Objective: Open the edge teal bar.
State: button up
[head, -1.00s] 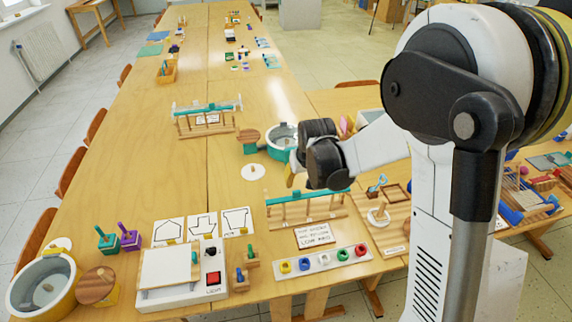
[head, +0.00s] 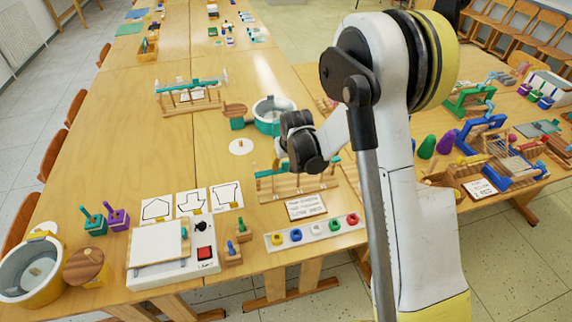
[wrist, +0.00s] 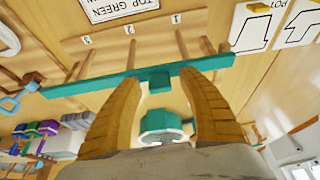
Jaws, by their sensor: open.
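The teal bar (head: 267,173) lies across the top of a wooden rack (head: 290,188) near the table's front edge. My wrist partly hides it in the head view. In the wrist view the teal bar (wrist: 90,88) crosses the picture at a slight slant, with a small teal block (wrist: 155,80) at its middle. My gripper (wrist: 158,77) is open, its two tan fingers on either side of this block with gaps showing. I cannot tell whether the fingertips touch the bar. In the head view my gripper (head: 277,162) is mostly hidden behind my wrist.
Another teal-barred rack (head: 190,97) stands farther back. A teal pot (head: 270,118) is behind my wrist. A printed card (head: 306,207) and a strip with coloured knobs (head: 315,232) lie in front of the rack. A white box with a red button (head: 172,255) stands left.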

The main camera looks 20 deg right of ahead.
jog(key=shift+c, duration=0.2)
grip_shut()
jog(key=w, duration=0.6)
jog(key=shift+b, duration=0.3)
jog(key=shift+o, duration=0.2)
grip_release()
